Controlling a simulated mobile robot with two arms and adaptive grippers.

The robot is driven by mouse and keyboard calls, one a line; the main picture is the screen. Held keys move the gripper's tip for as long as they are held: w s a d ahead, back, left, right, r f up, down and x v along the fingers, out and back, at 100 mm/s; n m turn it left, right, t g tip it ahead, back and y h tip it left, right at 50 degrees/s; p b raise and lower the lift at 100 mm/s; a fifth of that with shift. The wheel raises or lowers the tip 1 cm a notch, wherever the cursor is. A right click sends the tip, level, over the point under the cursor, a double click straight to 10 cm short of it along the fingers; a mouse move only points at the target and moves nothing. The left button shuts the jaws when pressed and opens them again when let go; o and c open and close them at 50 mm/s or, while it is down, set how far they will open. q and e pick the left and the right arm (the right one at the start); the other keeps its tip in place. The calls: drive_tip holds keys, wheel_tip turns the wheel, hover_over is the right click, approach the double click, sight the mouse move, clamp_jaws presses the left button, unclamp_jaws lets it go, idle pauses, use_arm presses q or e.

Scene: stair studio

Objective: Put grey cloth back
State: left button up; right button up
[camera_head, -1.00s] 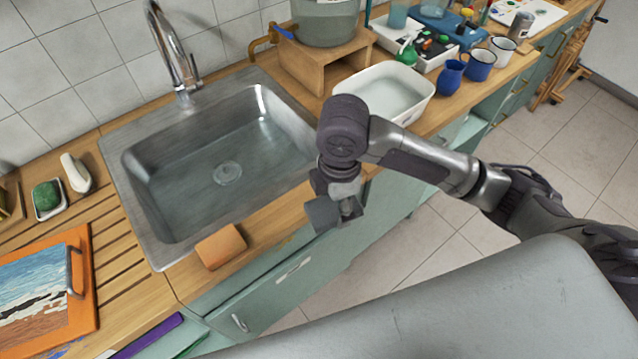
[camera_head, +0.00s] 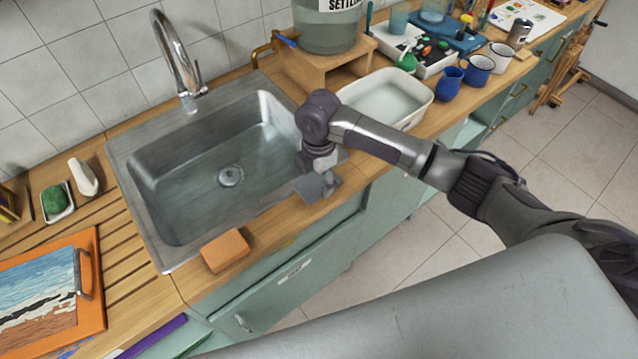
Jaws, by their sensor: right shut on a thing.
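My right gripper (camera_head: 326,189) is shut on a small dark grey piece, the grey cloth (camera_head: 309,188). Gripper and cloth are over the wooden front edge of the counter, at the right front corner of the steel sink (camera_head: 160,238). I cannot tell whether the cloth touches the counter. My wrist hides part of the sink's right rim. My left gripper is not in view.
An orange sponge (camera_head: 225,250) lies on the counter in front of the sink. A white basin (camera_head: 388,98) stands to the right, beside a wooden stand with a large bucket (camera_head: 328,28). Blue cups (camera_head: 479,70) stand further right. An orange-framed painting (camera_head: 92,315) lies at left.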

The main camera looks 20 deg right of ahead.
sight(319, 180)
wheel_tip(319, 180, down, 2)
drive_tip(key=shift+s+f+p, duration=0.1)
drive_tip(key=shift+f+p, duration=0.1)
drive_tip(key=shift+p, duration=0.15)
drive_tip(key=shift+f, duration=0.4)
drive_tip(key=shift+f, duration=0.1)
drive_tip(key=o, duration=1.1)
drive_tip(key=shift+r, duration=0.25)
wheel_tip(319, 180, up, 12)
drive_tip(key=shift+f+b, duration=0.1)
drive_tip(key=shift+b, duration=0.9)
